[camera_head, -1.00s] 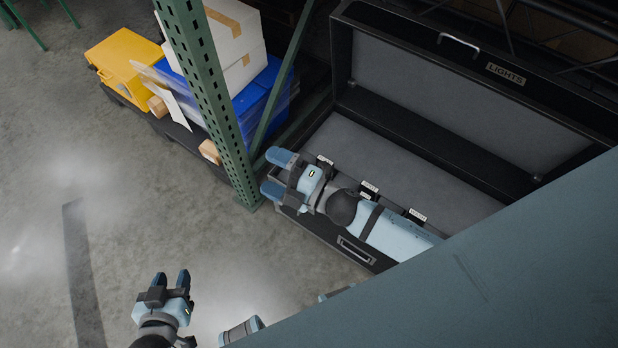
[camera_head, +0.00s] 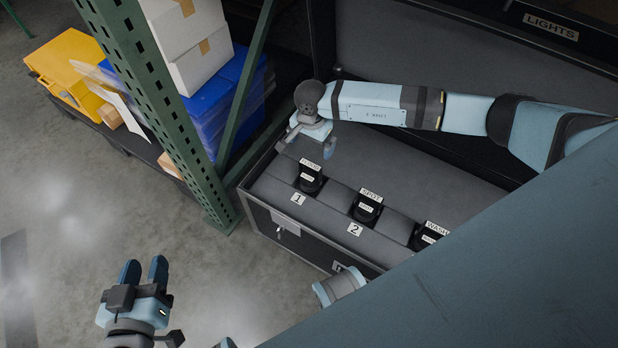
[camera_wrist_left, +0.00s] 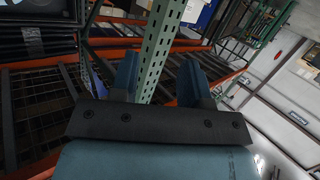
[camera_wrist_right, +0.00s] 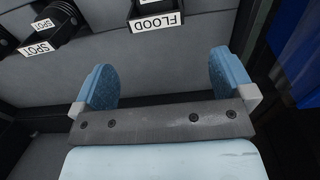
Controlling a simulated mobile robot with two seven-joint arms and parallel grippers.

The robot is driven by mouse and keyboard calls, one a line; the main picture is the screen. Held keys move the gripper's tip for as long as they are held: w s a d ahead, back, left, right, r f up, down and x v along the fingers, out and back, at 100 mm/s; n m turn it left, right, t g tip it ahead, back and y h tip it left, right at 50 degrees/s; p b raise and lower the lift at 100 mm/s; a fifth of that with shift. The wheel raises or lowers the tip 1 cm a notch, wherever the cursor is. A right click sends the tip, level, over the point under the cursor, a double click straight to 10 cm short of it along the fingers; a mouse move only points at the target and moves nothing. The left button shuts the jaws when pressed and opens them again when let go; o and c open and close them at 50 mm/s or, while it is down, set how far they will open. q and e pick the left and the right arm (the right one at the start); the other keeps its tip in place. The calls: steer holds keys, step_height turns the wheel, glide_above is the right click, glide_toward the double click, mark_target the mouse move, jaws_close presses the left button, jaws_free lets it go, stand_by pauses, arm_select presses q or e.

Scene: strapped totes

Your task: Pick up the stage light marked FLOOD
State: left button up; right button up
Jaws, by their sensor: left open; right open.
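The FLOOD stage light (camera_head: 311,179) is a black light standing in the grey foam of the open case (camera_head: 262,222), at the slot marked 1. Its label and part of its body show at the top of the right wrist view (camera_wrist_right: 158,20). My right gripper (camera_head: 305,148) is open and empty, just behind the FLOOD light and above the foam. Its open fingers also show in the right wrist view (camera_wrist_right: 160,78), apart from the light. My left gripper (camera_head: 146,274) is open and empty over the floor at the lower left, away from the case.
The SPOT light (camera_head: 367,210) and WASH light (camera_head: 426,238) stand to the right in the same row. The raised lid (camera_head: 400,45) is behind. A green rack post (camera_head: 160,110) stands left of the case, with boxes and a yellow case (camera_head: 65,65) beyond.

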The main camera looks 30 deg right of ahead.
mark_target(310, 164)
step_height(310, 164, down, 6)
steer(key=shift+a+r+b, duration=0.1)
steer(key=shift+r+b, duration=0.1)
steer(key=shift+b, duration=0.35)
steer(key=shift+s+f, duration=0.15)
steer(key=shift+f, duration=0.15)
steer(key=f, duration=0.1)
steer(key=f+b, duration=0.1)
steer(key=f, duration=0.1)
steer(key=shift+s+a+f+b, duration=0.3)
steer(key=shift+s+f, duration=0.05)
steer(key=shift+f, duration=0.45)
steer(key=shift+r, duration=0.1)
steer(key=c, duration=1.5)
arm_select(q)
steer(key=r+t, duration=0.1)
steer(key=d+r+h, duration=0.1)
steer(key=r, duration=0.1)
steer(key=d+r+t+h, duration=0.1)
steer(key=r, duration=0.1)
steer(key=shift+w+d+r+t, duration=0.1)
steer(key=shift+w+r+t, duration=0.05)
steer(key=shift+w+t, duration=0.15)
arm_select(e)
steer(key=shift+c, duration=1.1)
steer(key=shift+w+r, duration=0.1)
